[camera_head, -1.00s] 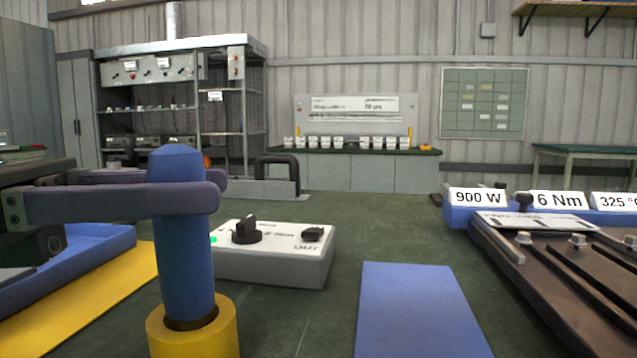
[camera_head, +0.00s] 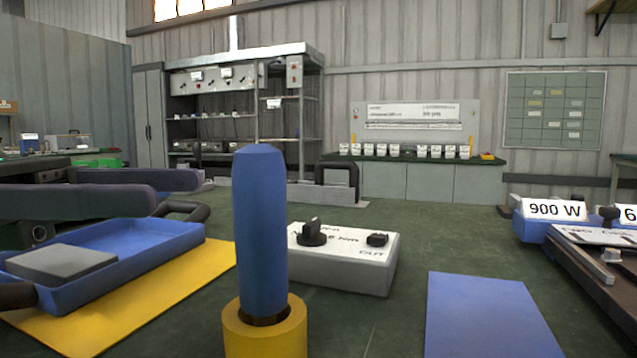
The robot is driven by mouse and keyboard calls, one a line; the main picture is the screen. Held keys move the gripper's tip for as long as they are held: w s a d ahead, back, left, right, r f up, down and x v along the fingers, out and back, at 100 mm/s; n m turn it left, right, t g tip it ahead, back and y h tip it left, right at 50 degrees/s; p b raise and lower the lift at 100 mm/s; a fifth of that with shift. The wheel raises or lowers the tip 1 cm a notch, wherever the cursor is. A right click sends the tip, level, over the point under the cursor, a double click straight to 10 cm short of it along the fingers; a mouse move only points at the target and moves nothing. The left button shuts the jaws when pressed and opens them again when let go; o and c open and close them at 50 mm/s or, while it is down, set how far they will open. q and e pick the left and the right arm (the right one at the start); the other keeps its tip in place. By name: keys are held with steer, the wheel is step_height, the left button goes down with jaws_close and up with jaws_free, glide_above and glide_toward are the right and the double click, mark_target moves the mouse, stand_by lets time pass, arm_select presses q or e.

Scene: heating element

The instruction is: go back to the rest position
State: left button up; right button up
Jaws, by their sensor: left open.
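My left gripper (camera_head: 178,191) comes in from the left edge with its two dark fingers apart and nothing between them. It is to the left of the blue cylindrical handle (camera_head: 261,220), with a clear gap between. The handle stands upright in a yellow round holder (camera_head: 264,330) at the bottom centre. My right gripper is not in view.
A blue tray (camera_head: 165,242) with a grey block (camera_head: 62,264) lies on a yellow mat (camera_head: 190,285), below the left gripper. A grey control box (camera_head: 345,262) with black knobs stands behind the handle. A blue mat (camera_head: 488,315) and a 900 W label (camera_head: 554,209) are at right.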

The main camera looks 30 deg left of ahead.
arm_select(q)
steer(key=shift+v, duration=0.95)
steer(key=shift+r, duration=0.1)
